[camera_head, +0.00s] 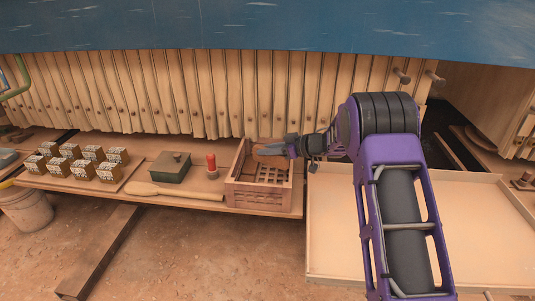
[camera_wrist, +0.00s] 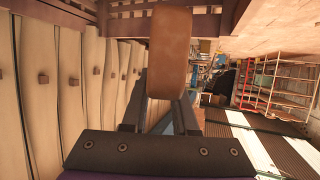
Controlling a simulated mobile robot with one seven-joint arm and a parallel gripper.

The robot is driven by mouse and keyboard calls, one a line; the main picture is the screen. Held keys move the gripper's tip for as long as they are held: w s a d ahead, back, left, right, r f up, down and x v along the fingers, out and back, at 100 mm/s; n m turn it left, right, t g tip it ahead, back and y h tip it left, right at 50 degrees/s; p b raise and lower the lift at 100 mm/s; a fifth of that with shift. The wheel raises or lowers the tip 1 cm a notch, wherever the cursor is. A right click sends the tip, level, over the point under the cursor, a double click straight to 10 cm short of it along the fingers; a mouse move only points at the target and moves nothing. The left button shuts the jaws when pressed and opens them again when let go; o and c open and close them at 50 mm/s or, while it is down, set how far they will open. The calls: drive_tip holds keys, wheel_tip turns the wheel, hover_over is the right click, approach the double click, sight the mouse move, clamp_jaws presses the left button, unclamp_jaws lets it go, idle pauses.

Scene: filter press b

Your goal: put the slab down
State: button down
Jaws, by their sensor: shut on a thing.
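My gripper (camera_head: 286,149) is shut on a brown, round-edged slab (camera_head: 268,150). In the wrist view the slab (camera_wrist: 170,50) stands out beyond the fingers (camera_wrist: 163,98), with its broad face toward the camera. In the head view the slab shows at the back of a slatted wooden crate (camera_head: 258,194), within its outline. I cannot tell whether it touches the crate's floor or wall. The crate's inside looks otherwise empty.
A red-handled tool (camera_head: 212,165), a dark green box (camera_head: 170,167) and a wooden paddle (camera_head: 172,191) lie left of the crate. Several small patterned blocks stand on a board (camera_head: 75,184) further left. A wide, shallow tray (camera_head: 335,250) lies to the right. Pale hanging cloths line the back.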

drive_tip(key=shift+f, duration=0.3)
drive_tip(key=shift+f, duration=0.6)
drive_tip(key=c, duration=0.7)
unclamp_jaws()
drive_tip(key=shift+r, duration=0.15)
drive_tip(key=v, duration=0.8)
drive_tip(key=r+p+v, duration=0.1)
drive_tip(key=v, duration=0.3)
